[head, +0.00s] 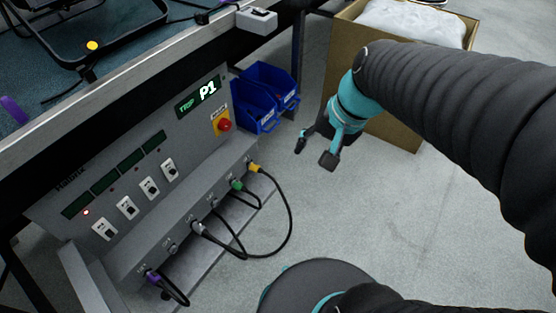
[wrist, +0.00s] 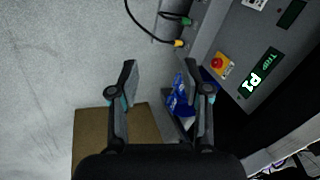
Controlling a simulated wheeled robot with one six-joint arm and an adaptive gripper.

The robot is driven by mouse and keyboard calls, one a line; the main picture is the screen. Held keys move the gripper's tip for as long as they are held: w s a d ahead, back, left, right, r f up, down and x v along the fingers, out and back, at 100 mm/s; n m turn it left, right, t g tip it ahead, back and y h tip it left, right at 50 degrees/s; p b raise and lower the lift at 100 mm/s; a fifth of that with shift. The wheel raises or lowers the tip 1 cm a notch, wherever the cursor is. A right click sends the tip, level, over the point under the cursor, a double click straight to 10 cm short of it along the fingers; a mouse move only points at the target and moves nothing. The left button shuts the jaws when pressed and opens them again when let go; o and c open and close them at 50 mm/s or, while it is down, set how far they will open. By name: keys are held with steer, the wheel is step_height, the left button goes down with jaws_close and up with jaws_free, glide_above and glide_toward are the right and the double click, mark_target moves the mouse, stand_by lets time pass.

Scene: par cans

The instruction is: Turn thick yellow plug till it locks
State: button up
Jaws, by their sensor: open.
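The yellow plug (head: 255,168) sits at the right end of the sloped socket row on the grey power panel, with a black cable looping down from it. In the wrist view the yellow plug (wrist: 179,43) shows above and between my fingers, some way off. My gripper (head: 316,150) hangs in the air to the right of the panel, above the floor. In the wrist view my gripper (wrist: 163,80) has its two fingers spread wide with nothing between them. I cannot tell whether the plug is fully seated.
A green plug (head: 237,185), a grey plug (head: 197,228) and a purple plug (head: 152,277) share the row. A red stop button (head: 224,125) and a lit "TRIP P1" display (head: 199,97) are above. Blue bins (head: 270,78) and a cardboard box (head: 405,130) stand behind. Floor in front is clear.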

steer(key=w+a+f+m+g+y+b, duration=0.1)
steer(key=w+a+f+m+y, duration=0.3)
steer(key=w+f+m, duration=0.4)
steer(key=w+a+f+m+g+y, duration=0.1)
steer(key=w+a+f+m+y, duration=0.35)
steer(key=w+f, duration=0.6)
steer(key=w+f+m+t+y, duration=0.2)
steer(key=w+f+m, duration=0.45)
steer(key=f, duration=0.45)
steer(key=m+t+b, duration=0.1)
steer(key=m+t, duration=0.3)
steer(key=m, duration=0.4)
glide_toward(256, 168)
steer(key=w+a+f, duration=0.1)
steer(key=shift+w+a+f+b, duration=0.15)
steer(key=shift+w+a+f, duration=0.15)
steer(key=shift+a, duration=0.15)
steer(key=shift+w+a+f+b, duration=0.2)
steer(key=shift+w+a, duration=0.1)
steer(key=shift+a, duration=0.15)
steer(key=shift+o, duration=0.8)
steer(key=shift+b+x, duration=1.7)
steer(key=shift+x, duration=1.75)
